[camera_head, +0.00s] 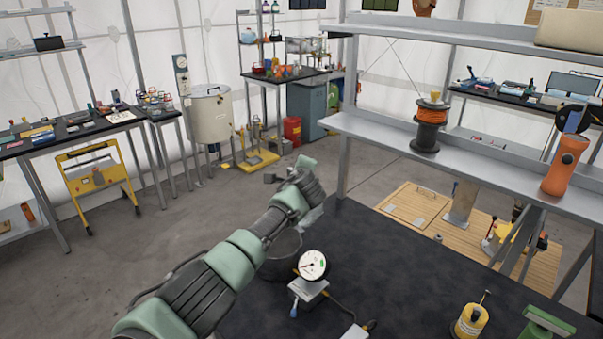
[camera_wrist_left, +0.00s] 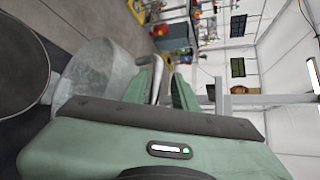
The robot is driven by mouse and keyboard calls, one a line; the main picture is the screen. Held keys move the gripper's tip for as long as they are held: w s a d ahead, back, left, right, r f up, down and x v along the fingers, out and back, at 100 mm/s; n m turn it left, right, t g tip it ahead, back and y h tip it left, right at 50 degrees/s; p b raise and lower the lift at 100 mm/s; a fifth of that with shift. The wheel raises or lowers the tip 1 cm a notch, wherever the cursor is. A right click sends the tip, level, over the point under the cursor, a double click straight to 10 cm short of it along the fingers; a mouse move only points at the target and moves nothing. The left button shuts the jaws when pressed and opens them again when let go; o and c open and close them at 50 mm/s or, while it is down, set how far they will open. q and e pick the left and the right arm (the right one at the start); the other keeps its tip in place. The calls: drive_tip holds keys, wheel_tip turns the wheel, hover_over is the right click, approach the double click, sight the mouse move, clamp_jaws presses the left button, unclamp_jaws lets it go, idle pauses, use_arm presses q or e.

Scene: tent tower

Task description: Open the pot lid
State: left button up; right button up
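The dark grey pot (camera_head: 287,245) stands on the black table, partly hidden behind my left arm. Its round dark opening (camera_wrist_left: 18,62) shows uncovered at the left edge of the left wrist view. The grey pot lid (camera_wrist_left: 92,68) is off the rim, tilted, beside the pot opening in that view. In the head view a pale part of the lid (camera_head: 312,216) shows just below my left gripper (camera_head: 290,175). In the wrist view the green fingers (camera_wrist_left: 163,85) are close together with a metal bar between them, apparently the lid's handle. My right gripper is not in view.
A round white gauge (camera_head: 312,265) stands on the black table (camera_head: 390,270) close to the pot. A yellow canister (camera_head: 470,322) is at the front right. A grey shelf (camera_head: 470,165) with an orange spool (camera_head: 431,125) rises behind. The table's middle right is clear.

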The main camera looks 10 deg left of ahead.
use_arm(q)
drive_tip(key=v, duration=0.2)
drive_tip(key=d+v, duration=0.1)
drive_tip(key=v, duration=0.2)
drive_tip(key=shift+s+b, duration=0.2)
drive_tip(key=shift+b, duration=0.1)
drive_tip(key=shift+s+r, duration=0.35)
drive_tip(key=shift+s, duration=0.25)
drive_tip(key=shift+d, duration=0.1)
